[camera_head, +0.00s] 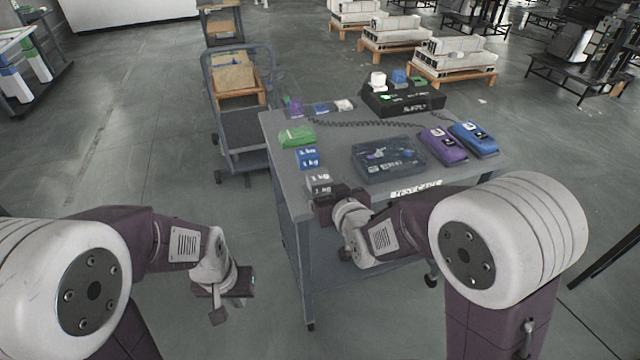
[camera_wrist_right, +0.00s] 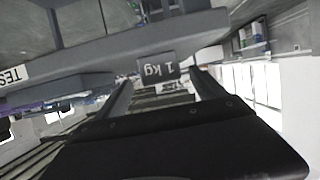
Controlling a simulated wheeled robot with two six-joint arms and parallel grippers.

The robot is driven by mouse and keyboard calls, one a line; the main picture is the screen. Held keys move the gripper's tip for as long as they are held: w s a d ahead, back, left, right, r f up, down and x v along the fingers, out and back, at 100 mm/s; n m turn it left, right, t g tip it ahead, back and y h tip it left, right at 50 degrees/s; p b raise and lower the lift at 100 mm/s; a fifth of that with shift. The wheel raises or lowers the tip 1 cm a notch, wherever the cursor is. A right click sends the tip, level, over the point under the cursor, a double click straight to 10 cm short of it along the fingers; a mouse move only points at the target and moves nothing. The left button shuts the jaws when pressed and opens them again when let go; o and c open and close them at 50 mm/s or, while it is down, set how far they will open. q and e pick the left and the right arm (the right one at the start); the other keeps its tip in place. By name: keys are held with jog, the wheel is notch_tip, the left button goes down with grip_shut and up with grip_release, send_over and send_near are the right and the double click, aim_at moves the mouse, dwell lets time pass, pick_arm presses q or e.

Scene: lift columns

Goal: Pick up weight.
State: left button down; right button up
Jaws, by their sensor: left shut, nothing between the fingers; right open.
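A grey weight (camera_head: 320,183) marked "1 kg" stands at the near left corner of the grey table. A blue weight (camera_head: 307,158) and a green weight (camera_head: 297,136) stand behind it in a row. My right gripper (camera_head: 335,206) is open at the table's near edge, close to the grey weight. In the right wrist view, the "1 kg" face of the grey weight (camera_wrist_right: 158,69) shows upside down between the tips of the open right gripper (camera_wrist_right: 166,82), with gaps at the sides. My left gripper (camera_head: 228,302) is shut and empty over the floor, left of the table.
On the table (camera_head: 335,133) are a dark open bin (camera_head: 388,170), a purple device (camera_head: 443,145), a blue device (camera_head: 473,139) and a black box (camera_head: 403,100). Small items lie along the back edge. A cart (camera_head: 240,130) stands behind left.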

aim_at(319, 175)
jog(key=x, duration=0.5)
jog(key=shift+s+f+b, duration=0.15)
jog(key=shift+f+b, duration=0.05)
jog(key=shift+b, duration=0.15)
jog(key=shift+s, duration=0.1)
grip_shut()
jog(key=shift+r, duration=0.2)
jog(key=shift+r+p, duration=0.45)
jog(key=shift+r, duration=0.4)
notch_tip(319, 175, up, 3)
jog(key=shift+d+f+p, duration=0.1)
jog(key=shift+p, duration=0.35)
jog(key=w+d+r+p, duration=0.4)
jog(key=w+d+r, duration=0.2)
jog(key=d, duration=0.3)
jog(key=shift+w+d+r, duration=0.15)
jog(key=shift+d+r, duration=0.1)
jog(key=shift+d, duration=0.1)
